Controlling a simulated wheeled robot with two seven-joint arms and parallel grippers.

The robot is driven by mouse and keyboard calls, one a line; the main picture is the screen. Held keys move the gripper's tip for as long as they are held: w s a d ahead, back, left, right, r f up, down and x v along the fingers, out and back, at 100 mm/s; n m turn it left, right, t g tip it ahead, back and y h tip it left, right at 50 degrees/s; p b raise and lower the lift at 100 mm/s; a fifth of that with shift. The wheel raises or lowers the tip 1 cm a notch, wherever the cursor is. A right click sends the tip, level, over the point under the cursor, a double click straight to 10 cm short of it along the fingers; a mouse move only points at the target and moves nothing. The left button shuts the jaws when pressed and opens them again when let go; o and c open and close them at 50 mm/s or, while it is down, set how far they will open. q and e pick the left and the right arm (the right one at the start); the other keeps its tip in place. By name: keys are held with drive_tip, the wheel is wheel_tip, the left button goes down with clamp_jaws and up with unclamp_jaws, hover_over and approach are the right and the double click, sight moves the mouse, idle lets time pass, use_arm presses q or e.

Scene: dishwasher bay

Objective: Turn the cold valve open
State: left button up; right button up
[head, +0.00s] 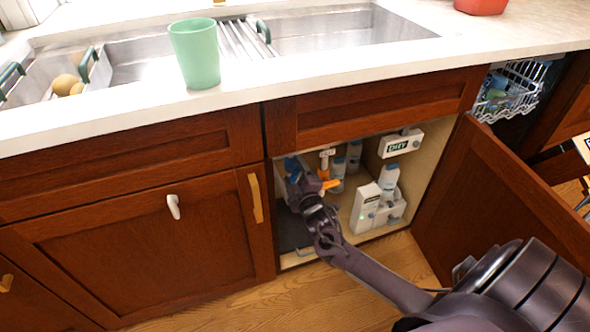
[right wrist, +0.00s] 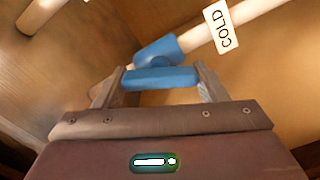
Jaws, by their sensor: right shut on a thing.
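The cold valve has a blue handle (right wrist: 162,79) and a blue body on a pale pipe in the right wrist view. A white tag reading COLD (right wrist: 222,27) hangs on that pipe. My right gripper (right wrist: 158,84) is shut on the blue handle, one finger at each end. The handle lies level across that view, at an angle to the slanting pipe. In the head view the cold valve (head: 291,167) is a small blue patch at the left inside the open cabinet, partly hidden by my right gripper (head: 294,178). My left gripper is out of view.
An orange valve handle (head: 331,184) sits just right of my right gripper. White and blue bottles (head: 389,178) and a white box (head: 365,207) stand deeper right. The open cabinet door (head: 500,195) is on the right. A green cup (head: 195,53) stands on the counter.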

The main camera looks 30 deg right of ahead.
drive_tip(key=n+p, duration=0.1)
drive_tip(key=n, duration=0.2)
drive_tip(key=shift+p, duration=0.3)
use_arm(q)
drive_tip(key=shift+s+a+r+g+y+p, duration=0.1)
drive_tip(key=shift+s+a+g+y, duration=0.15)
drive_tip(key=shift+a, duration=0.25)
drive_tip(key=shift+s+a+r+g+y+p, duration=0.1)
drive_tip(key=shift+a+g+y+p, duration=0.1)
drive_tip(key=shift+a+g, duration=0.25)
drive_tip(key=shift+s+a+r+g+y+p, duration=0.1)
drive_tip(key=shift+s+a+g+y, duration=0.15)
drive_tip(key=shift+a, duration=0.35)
use_arm(e)
drive_tip(key=shift+f+n, duration=0.1)
drive_tip(key=shift+n, duration=0.9)
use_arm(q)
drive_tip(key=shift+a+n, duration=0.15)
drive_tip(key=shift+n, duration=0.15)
use_arm(e)
drive_tip(key=o, duration=1)
